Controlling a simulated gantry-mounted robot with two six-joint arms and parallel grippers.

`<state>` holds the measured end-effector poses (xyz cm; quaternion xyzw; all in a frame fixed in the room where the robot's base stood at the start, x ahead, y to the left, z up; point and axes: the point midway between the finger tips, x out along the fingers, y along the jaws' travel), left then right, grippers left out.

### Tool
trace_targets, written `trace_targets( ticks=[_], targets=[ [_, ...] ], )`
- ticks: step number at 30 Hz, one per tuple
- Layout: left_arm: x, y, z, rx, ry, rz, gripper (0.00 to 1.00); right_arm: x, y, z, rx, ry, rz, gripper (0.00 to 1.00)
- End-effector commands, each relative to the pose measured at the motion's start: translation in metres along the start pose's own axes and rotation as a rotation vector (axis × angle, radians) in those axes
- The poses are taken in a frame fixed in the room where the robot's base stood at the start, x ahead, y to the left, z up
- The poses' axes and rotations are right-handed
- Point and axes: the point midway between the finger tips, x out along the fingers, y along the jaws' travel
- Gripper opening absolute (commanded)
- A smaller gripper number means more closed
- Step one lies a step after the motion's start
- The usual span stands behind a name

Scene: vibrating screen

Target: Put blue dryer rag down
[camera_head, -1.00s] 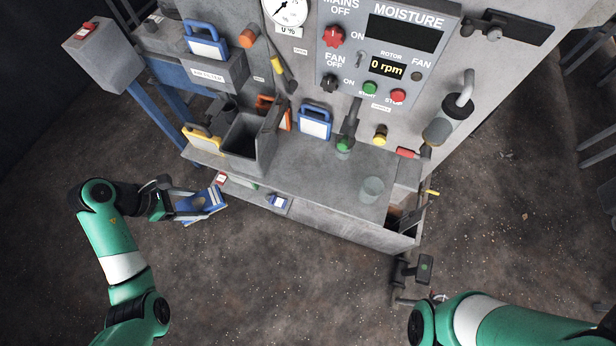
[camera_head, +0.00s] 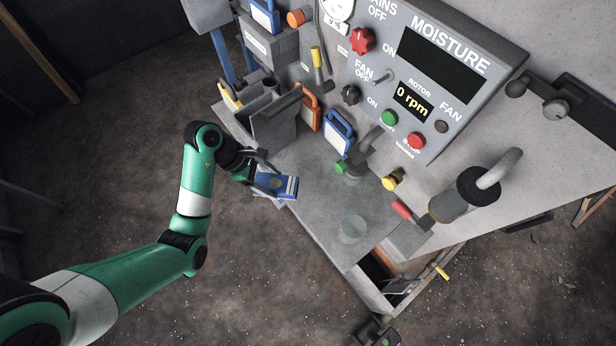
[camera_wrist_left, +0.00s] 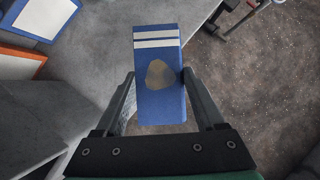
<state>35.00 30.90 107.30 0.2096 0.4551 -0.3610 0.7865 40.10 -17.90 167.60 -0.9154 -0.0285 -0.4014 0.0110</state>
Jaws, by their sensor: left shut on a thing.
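The blue dryer rag (camera_head: 288,187) has white stripes at one end and a grey-brown patch, seen clearly in the left wrist view (camera_wrist_left: 156,105). My left gripper (camera_head: 268,181) is shut on it, with one finger on each side in the left wrist view (camera_wrist_left: 159,80). The rag is held at the front edge of the grey bench (camera_head: 320,205); whether it touches the bench, I cannot tell. My right gripper (camera_head: 375,332) is only partly in view at the bottom, and its fingers are unclear.
A grey open-topped box (camera_head: 272,130), an orange-framed item (camera_head: 309,107) and a blue-framed card (camera_head: 339,134) stand at the back. A control panel (camera_head: 420,70) rises behind. The bench middle looks clear.

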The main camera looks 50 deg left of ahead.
Motion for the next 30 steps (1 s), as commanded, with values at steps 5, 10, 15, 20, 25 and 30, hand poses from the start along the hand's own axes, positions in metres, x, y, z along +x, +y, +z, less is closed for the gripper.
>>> trace_targets(
  ticks=[5,10,15,20,25,30],
  targets=[
    [0.045,0.028,0.025,0.003,0.000,-0.006,0.07,-0.023,0.000,0.022,0.000,-0.002,0.000,1.00],
    [0.090,0.045,0.027,-0.001,0.000,-0.004,0.07,-0.033,0.000,0.030,0.000,0.000,0.000,1.00],
    [0.105,0.052,0.029,0.000,0.000,-0.001,0.07,-0.035,0.000,0.033,0.000,-0.001,0.000,1.00],
    [0.113,0.055,0.029,-0.001,0.000,-0.002,0.07,-0.038,0.000,0.035,0.000,-0.001,0.000,1.00],
    [0.137,0.055,0.016,-0.002,0.001,-0.001,0.07,-0.044,0.000,0.041,0.000,-0.001,0.000,1.00],
    [0.139,0.055,0.015,-0.001,0.000,0.000,0.07,-0.043,0.000,0.040,0.000,-0.001,0.000,1.00]
  ],
)
